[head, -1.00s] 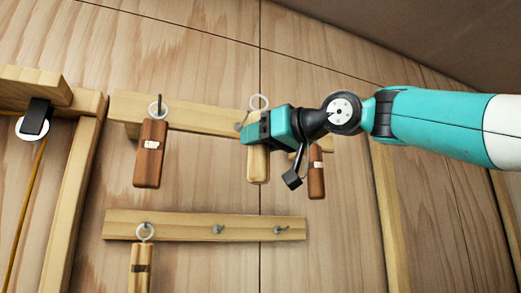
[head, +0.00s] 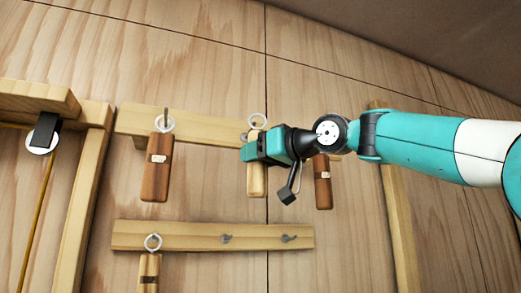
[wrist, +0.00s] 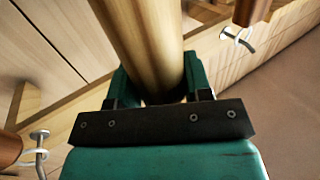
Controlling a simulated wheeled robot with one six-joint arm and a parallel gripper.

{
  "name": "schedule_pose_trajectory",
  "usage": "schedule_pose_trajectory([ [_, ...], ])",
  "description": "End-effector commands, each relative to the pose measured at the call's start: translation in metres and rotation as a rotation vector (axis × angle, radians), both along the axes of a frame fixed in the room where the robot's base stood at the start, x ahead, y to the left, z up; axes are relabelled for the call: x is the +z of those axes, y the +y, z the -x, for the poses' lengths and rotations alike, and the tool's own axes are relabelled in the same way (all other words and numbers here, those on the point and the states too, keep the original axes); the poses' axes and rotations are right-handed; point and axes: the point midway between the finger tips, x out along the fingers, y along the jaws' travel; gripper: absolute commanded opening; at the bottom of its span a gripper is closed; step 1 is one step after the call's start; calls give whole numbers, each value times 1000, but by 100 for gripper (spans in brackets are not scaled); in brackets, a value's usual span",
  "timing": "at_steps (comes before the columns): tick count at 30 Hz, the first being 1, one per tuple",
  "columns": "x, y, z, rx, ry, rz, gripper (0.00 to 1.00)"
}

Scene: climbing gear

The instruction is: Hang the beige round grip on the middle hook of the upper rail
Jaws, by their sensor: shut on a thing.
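The beige round grip (head: 256,180) hangs upright in my gripper (head: 262,150), which is shut around its upper part. Its white ring (head: 257,120) shows above the jaws, in front of the upper rail (head: 215,129). The middle hook is mostly hidden by my gripper; I cannot tell whether the ring is around it. In the wrist view the pale grip (wrist: 145,40) runs up from between the jaws (wrist: 155,95).
A brown block (head: 157,165) hangs at the upper rail's left and another (head: 322,180) at its right, close to my gripper. The lower rail (head: 190,237) holds a pale block (head: 149,272) at left; its middle hook (head: 226,238) and right hook (head: 289,238) are bare.

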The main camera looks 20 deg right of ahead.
Motion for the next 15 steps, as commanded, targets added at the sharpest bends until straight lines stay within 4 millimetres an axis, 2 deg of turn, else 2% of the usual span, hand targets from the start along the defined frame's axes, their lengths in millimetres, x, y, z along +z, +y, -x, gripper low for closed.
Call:
schedule_pose_trajectory([
  [15,-1,0,-33,-1,-1,0,18],
])
